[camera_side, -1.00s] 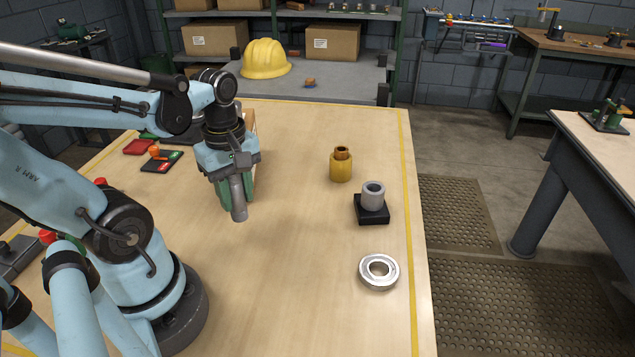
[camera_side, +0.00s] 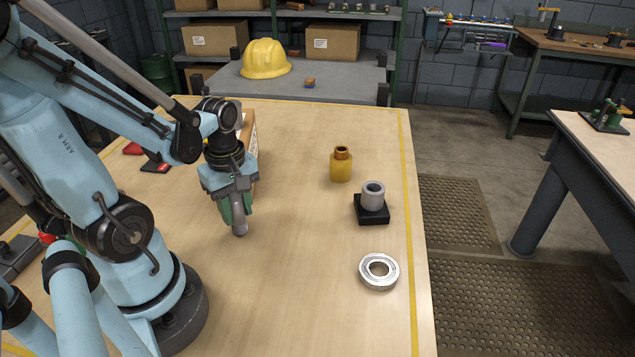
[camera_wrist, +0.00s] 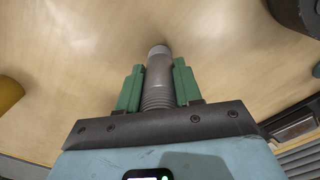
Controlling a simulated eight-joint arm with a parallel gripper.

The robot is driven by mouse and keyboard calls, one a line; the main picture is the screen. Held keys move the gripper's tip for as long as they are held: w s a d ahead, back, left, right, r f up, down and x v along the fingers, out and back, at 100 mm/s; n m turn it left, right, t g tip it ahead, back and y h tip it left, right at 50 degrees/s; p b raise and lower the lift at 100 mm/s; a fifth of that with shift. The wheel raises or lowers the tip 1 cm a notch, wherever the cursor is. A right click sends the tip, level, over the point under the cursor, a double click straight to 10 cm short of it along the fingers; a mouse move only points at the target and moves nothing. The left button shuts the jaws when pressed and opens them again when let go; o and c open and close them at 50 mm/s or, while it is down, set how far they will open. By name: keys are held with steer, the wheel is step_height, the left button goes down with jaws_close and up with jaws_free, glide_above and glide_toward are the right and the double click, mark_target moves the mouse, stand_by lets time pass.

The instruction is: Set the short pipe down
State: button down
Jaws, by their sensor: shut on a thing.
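The short pipe (camera_side: 239,228) is a grey metal tube. It hangs upright and slightly tilted from my gripper (camera_side: 236,208), whose green fingers are shut on it. Its lower end is close to the table top; I cannot tell whether it touches. In the wrist view the pipe (camera_wrist: 158,78) runs between the two green fingers of my gripper (camera_wrist: 158,82), with ridges on its part near the palm. The wooden table (camera_side: 300,290) below and around it is bare.
To the right stand a yellow bottle-like part (camera_side: 341,168), a grey sleeve (camera_side: 373,196) on a black block (camera_side: 372,215), and a silver ring (camera_side: 379,271). A cardboard box (camera_side: 250,140) stands behind my gripper. The middle and front of the table are clear.

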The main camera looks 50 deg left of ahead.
steer(key=shift+f, duration=0.2)
steer(key=c, duration=0.8)
jaws_free()
steer(key=shift+o, duration=0.2)
steer(key=shift+r, duration=0.2)
steer(key=shift+r, duration=5.9)
steer(key=w+d+f+m+t, duration=0.1)
steer(key=w+d+m+t, duration=0.6)
steer(key=m, duration=1.2)
steer(key=shift+w+d+f, duration=0.2)
steer(key=shift+w+d, duration=1.15)
steer(key=shift+d, duration=0.25)
